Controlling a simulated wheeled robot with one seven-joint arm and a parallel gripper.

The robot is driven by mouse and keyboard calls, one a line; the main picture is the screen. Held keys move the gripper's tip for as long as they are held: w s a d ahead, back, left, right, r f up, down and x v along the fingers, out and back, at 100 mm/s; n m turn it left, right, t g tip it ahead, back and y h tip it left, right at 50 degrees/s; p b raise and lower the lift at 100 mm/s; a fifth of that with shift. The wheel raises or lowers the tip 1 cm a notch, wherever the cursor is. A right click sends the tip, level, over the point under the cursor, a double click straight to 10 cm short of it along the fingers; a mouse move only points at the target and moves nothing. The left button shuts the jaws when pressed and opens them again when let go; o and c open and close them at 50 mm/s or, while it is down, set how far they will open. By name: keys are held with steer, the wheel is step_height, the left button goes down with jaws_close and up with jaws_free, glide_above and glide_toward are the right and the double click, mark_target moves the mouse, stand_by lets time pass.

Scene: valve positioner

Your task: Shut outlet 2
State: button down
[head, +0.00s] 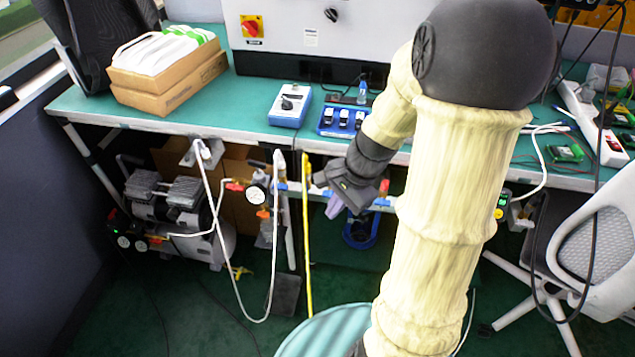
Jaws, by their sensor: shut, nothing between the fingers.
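A blue pipe manifold (293,187) runs below the front edge of the workbench. A small red handle (384,187) shows on it just right of my gripper, and a yellow part (306,168) with a yellow hose shows to the left. A red handle (235,186) and an orange handle (262,213) are at the regulator (257,195) further left. No outlet number is readable, so I cannot tell which is outlet 2. My gripper (334,207) is shut and empty, pointing down in front of the manifold. It hides part of the pipe; contact is unclear.
The green workbench (225,97) carries a blue device (290,106), boxes (168,78) and a control cabinet (312,28). A compressor (175,215) stands below on the left. White and yellow hoses hang before the manifold. A white chair (600,240) is at right.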

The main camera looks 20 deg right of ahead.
mark_target(307, 191)
steer(key=w+d+r+m+t+y+p, duration=0.1)
steer(key=w+d+r+m+t+y, duration=0.2)
steer(key=m, duration=0.7)
steer(key=w+d+y, duration=0.1)
steer(key=w+d, duration=0.1)
steer(key=w, duration=0.1)
steer(key=shift+w+d+r+m, duration=0.15)
steer(key=shift+d+r+m, duration=0.05)
steer(key=shift+d+m, duration=0.15)
steer(key=b+x, duration=0.3)
steer(key=x, duration=0.7)
steer(key=shift+w+r, duration=0.1)
steer(key=shift+a, duration=0.1)
steer(key=shift+w+r+p, duration=0.1)
steer(key=shift+w+p, duration=0.05)
steer(key=shift+p, duration=0.3)
